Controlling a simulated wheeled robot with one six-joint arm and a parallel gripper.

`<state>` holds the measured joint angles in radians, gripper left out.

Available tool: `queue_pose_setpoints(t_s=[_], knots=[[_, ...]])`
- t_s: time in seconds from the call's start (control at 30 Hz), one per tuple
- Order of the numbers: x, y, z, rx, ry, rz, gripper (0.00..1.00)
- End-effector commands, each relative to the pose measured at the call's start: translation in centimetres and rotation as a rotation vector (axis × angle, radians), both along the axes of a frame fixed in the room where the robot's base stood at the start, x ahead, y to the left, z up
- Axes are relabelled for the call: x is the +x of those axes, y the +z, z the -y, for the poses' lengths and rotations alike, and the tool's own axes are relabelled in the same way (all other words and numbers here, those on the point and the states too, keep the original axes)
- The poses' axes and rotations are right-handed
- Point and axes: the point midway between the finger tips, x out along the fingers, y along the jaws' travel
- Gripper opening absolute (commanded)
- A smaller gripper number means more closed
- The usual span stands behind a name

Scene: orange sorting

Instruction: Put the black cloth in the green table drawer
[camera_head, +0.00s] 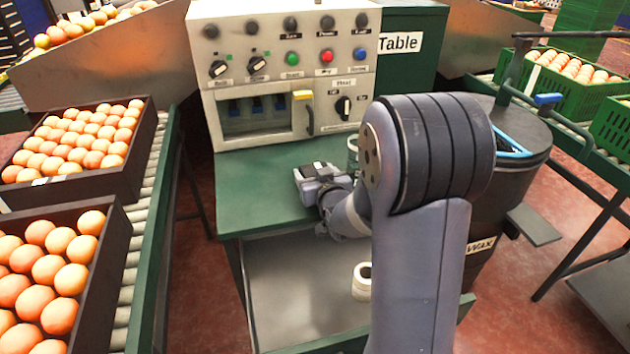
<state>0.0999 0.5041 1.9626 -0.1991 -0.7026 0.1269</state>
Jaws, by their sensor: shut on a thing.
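My gripper (308,184) is low over the green table top (245,195), in front of the control panel. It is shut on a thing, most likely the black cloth. The fingertips and what they hold are largely hidden by the gripper body, and I cannot make out the cloth's outline. The green table drawer (290,293) is pulled open below the table's front edge. Its grey inside shows, with a white roll (361,284) in it toward the right. My arm covers the drawer's right part.
A control panel (285,65) with knobs and buttons stands at the table's back. A green cup-like object (352,150) is behind my gripper. A dark wax bin (490,200) stands at right. Egg- or orange-filled crates (132,185) sit on the left conveyor. The table's left part is clear.

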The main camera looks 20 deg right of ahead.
Motion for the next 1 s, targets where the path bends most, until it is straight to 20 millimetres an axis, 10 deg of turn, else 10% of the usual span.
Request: queue_pose_setpoints(t_s=[0.47,0.5,1.0], knots=[[0.38,-0.94,0.0,-0.001,0.0,0.002,0.45],[0.38,-0.86,0.0,-0.001,0.0,0.001,0.69],[0.37,-0.75,0.0,-0.001,0.0,0.001,0.91]])
